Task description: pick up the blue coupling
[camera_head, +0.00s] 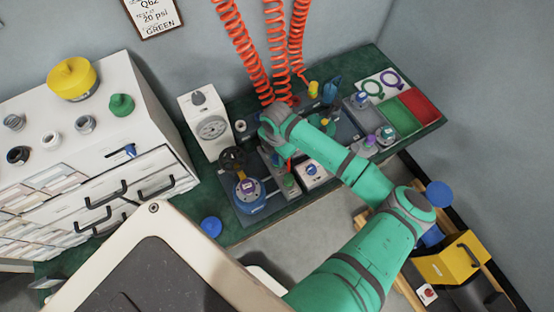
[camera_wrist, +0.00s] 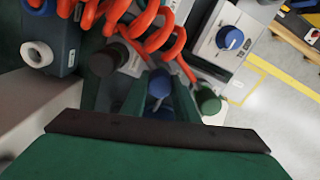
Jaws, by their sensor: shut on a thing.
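In the wrist view the two dark green fingers of my gripper (camera_wrist: 155,100) are closed around a small blue part with a rounded top, the blue coupling (camera_wrist: 158,86). Its lower portion is hidden by the fingers and the wrist housing. A dark round knob (camera_wrist: 103,63) is left of the fingers, and a green knob (camera_wrist: 208,101) is to the right. In the head view my green arm reaches over the bench and hides the fingertips and the held part. I cannot tell whether the coupling is clear of the surface beneath it.
Orange coiled hoses (camera_head: 244,55) hang close to my gripper. A white gauge box (camera_head: 207,122) and a blue round fixture (camera_head: 250,197) stand left of it. A blue-knobbed box (camera_wrist: 229,38) is on the right in the wrist view. Green and red pads (camera_head: 401,116) lie at the bench's right.

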